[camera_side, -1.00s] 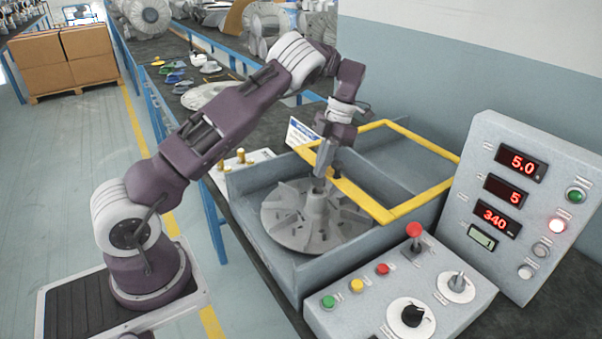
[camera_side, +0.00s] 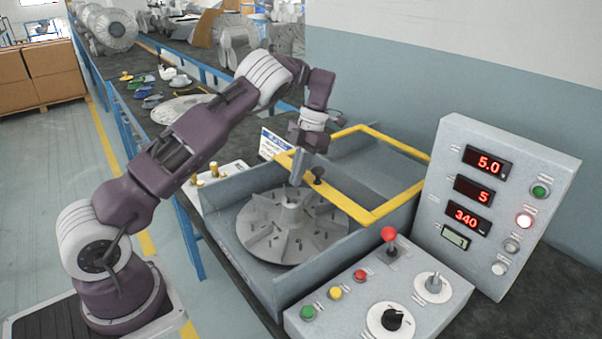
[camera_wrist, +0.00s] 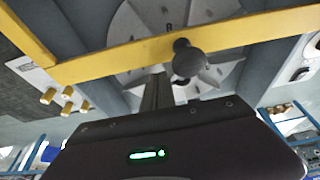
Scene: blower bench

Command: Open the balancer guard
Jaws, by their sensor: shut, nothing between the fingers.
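The balancer guard is a yellow rectangular frame (camera_side: 351,207) across the top of the grey balancer box. Its front bar also crosses the wrist view (camera_wrist: 110,62). A dark round knob (camera_side: 318,173) stands on that bar; it shows large in the wrist view (camera_wrist: 188,60). The grey bladed rotor (camera_side: 262,228) sits in the box, its near part uncovered by the frame. My gripper (camera_side: 295,180) is shut and empty above the rotor hub, beside the front bar. In the wrist view its fingers (camera_wrist: 156,92) are left of the knob, with a visible gap.
A control box (camera_side: 350,310) with buttons and a red-topped lever (camera_side: 389,236) stands in front right. A display panel (camera_side: 505,205) stands behind it. Brass-coloured pegs (camera_side: 214,169) are left of the box. A small sign (camera_side: 274,146) stands by the guard's left corner.

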